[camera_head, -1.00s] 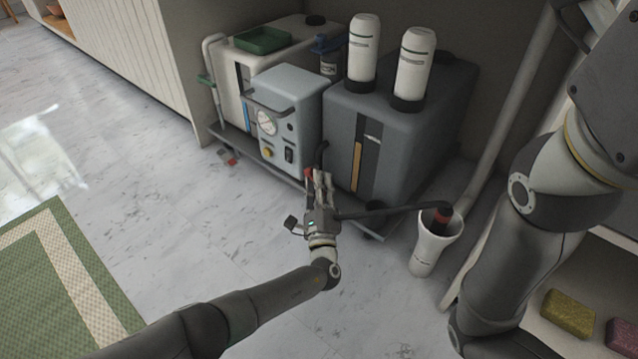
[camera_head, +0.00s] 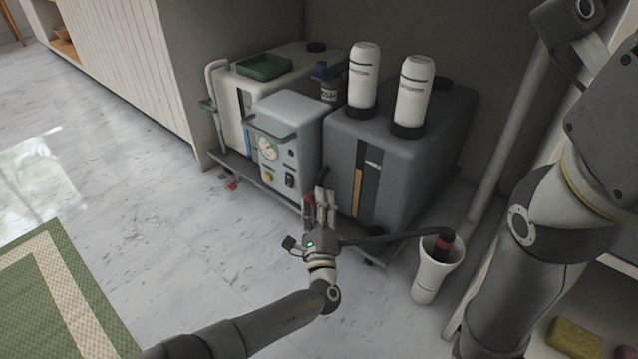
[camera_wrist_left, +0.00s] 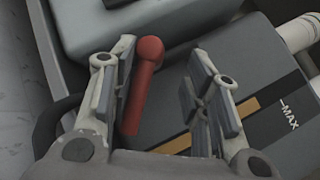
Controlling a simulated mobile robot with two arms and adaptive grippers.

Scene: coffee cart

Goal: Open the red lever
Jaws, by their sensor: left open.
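The red lever (camera_wrist_left: 141,92) has a round knob at its upper end and lies between the two fingers of my left gripper (camera_wrist_left: 160,85) in the left wrist view. It is nearer the left finger; I cannot tell whether it touches. In the head view the lever (camera_head: 309,201) shows as a small red patch beside the fingers, mostly hidden by them. My left gripper (camera_head: 326,198) is open, low in front of the grey tank. My right gripper is not in view; only part of my right arm shows at the right.
The grey tank (camera_head: 430,165) carries two white bottles (camera_head: 363,75). A grey-blue box with a gauge (camera_head: 288,115) and a white tank (camera_head: 232,105) stand to its left. A black hose runs to a white cup-like holder (camera_head: 432,276). Open floor lies at the left.

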